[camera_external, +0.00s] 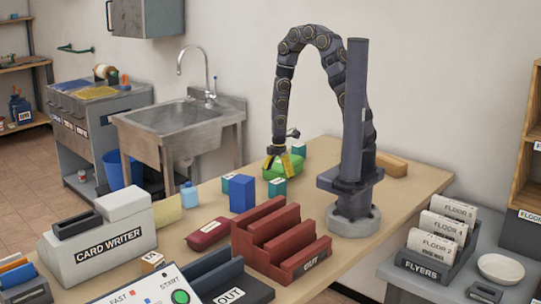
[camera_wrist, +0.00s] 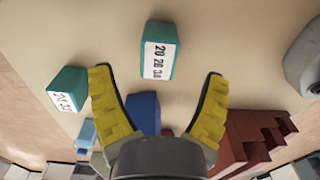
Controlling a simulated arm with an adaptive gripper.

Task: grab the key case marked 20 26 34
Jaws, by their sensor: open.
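A teal key case (camera_wrist: 151,35) with a white label stands upright ahead of my open fingertips in the wrist view. Its label reads 20 26 and a third number starting with 3, whose last digit is hard to read. A second teal case (camera_wrist: 62,79) with a blurred label is left of my left finger. My gripper (camera_wrist: 155,80) has its yellow fingers spread wide, with nothing held. Teal cases (camera_external: 299,149) (camera_external: 277,188) also show there; I cannot tell which is which.
A blue box (camera_external: 242,193), a red pouch (camera_external: 208,234) and a stepped red rack (camera_external: 270,240) stand nearer the camera. A card writer (camera_external: 105,245) is at the left. The table's far right is fairly clear.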

